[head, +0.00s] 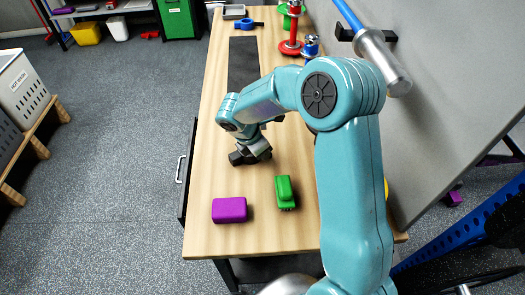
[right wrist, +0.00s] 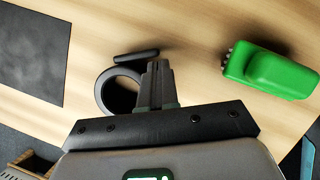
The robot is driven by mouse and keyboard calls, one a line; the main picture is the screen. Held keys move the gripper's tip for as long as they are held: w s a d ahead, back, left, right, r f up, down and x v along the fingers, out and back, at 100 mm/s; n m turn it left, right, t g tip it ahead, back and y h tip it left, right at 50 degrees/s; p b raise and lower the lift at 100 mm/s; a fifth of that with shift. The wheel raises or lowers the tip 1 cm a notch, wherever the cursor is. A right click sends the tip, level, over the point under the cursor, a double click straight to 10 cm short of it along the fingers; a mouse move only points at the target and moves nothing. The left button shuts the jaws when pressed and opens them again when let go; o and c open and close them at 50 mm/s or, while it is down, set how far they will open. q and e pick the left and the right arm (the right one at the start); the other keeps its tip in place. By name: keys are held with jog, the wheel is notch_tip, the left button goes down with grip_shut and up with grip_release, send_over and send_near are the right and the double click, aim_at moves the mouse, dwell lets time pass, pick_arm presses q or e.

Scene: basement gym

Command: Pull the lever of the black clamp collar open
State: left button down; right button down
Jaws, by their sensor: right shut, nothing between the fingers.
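The black clamp collar (right wrist: 103,92) lies on the wooden bench top in the right wrist view, an open ring beside my right fingers. Its short dark lever (right wrist: 136,56) sticks out along the ring's far side, just left of my fingertips. My right gripper (right wrist: 158,66) is shut with nothing between the fingers. Its fingers overlap the right side of the ring in the picture; I cannot tell whether they touch it. In the head view my right gripper (head: 254,154) is low over the bench, and the collar is hard to tell apart from it. My left gripper is not in view.
A purple block (head: 230,210) and a green brush (head: 284,190) lie at the near end of the wooden bench (head: 215,110). A black mat (head: 243,55) lies farther back. A red stand (head: 291,47) and a blue collar (head: 246,24) are at the far end. A grey wall bounds the right.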

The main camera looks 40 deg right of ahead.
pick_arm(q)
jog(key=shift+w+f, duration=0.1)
pick_arm(e)
jog(key=shift+d+f, duration=0.1)
jog(key=shift+d, duration=0.05)
jog(key=shift+s+n, duration=0.1)
jog(key=shift+n, duration=0.3)
jog(key=shift+d, duration=0.15)
jog(key=shift+s+d+n+t, duration=0.15)
jog(key=shift+n+t, duration=0.15)
jog(key=shift+n, duration=0.2)
